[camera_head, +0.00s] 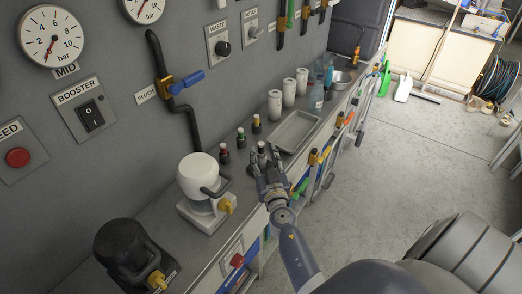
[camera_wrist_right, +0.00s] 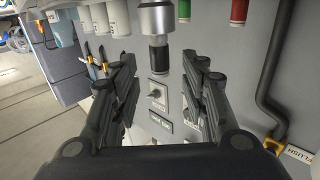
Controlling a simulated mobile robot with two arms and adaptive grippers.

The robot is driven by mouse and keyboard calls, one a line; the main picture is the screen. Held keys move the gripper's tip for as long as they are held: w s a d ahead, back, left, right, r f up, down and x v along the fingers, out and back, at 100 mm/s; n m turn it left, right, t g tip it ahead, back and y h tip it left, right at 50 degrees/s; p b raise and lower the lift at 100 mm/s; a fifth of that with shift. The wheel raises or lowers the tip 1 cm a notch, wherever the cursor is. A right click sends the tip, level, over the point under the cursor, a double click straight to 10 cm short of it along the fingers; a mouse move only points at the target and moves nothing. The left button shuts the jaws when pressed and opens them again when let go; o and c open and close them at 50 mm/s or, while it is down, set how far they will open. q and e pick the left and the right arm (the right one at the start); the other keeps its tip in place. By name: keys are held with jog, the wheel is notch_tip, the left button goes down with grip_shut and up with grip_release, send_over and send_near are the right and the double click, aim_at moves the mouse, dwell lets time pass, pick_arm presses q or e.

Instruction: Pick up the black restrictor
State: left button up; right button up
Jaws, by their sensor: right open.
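The black restrictor (camera_head: 262,149) is a small upright fitting on the grey counter, near its front edge. In the right wrist view it shows as a silver collar with a black end (camera_wrist_right: 157,45), upside down at the top centre. My right gripper (camera_head: 265,156) is open, with its fingertips around the restrictor's sides. In the right wrist view the two dark fingers stand left and right with the restrictor between them, and a gap shows on each side. The restrictor's base is partly hidden by the fingers in the head view. My left gripper is not in view.
Similar fittings with red (camera_head: 224,153), green (camera_head: 240,138) and yellow (camera_head: 256,124) bands stand close behind. A shallow metal tray (camera_head: 277,137) lies to the right. A white lidded container (camera_head: 197,174) stands to the left. The gauge wall (camera_head: 105,165) backs the counter.

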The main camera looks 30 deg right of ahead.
aim_at(262, 150)
jog(key=x, duration=0.5)
jog(key=shift+f, duration=0.4)
jog(key=shift+s+r, duration=0.1)
jog(key=shift+c, duration=0.2)
grip_shut()
